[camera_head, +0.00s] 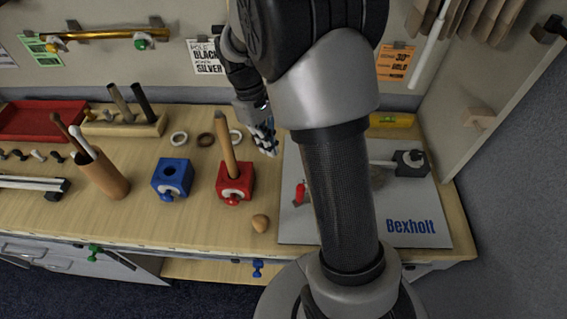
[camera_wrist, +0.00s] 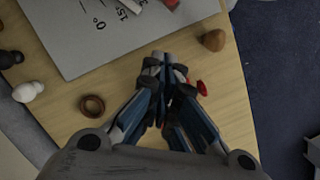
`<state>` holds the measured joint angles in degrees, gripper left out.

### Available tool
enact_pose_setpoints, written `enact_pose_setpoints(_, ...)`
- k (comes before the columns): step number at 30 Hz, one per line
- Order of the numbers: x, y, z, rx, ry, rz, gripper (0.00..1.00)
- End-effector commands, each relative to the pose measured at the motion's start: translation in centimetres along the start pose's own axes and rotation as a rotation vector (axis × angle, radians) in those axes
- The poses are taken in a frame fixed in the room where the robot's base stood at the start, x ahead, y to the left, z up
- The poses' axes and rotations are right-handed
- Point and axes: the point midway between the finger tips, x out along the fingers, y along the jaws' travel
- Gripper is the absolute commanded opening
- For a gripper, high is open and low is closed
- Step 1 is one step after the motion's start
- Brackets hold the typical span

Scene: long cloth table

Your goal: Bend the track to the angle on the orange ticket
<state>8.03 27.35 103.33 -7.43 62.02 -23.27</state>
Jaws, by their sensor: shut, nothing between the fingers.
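The orange ticket (camera_head: 397,63) hangs on the back wall and reads 30° with a second, small word below. The track seems to be the pale bar (camera_head: 383,163) with a dark block (camera_head: 409,162) on the grey Bexholt board (camera_head: 296,226); my arm hides much of it. A red upright handle (camera_head: 300,192) stands at the board's left. In the wrist view the board (camera_wrist: 75,45) shows printed 0° and 15° marks. My gripper (camera_head: 268,150) is shut and empty, left of the board, above the bench; it also shows in the wrist view (camera_wrist: 168,62).
A red block (camera_head: 235,184) with a wooden rod (camera_head: 226,145) stands close left of my gripper. A blue block (camera_head: 172,177), a wooden egg (camera_head: 260,223) and rings (camera_head: 206,139) lie near. A yellow level (camera_head: 392,120) lies behind the board.

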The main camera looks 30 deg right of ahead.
Motion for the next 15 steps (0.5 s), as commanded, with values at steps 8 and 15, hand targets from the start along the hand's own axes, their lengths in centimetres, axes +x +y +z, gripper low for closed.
enact_pose_setpoints(8, 4.8, -0.1, 0.0, 0.003, -0.004, -0.004, 0.00)
enact_pose_setpoints(15, 10.0, 0.0, 0.1, 0.004, -0.003, -0.004, 0.00)
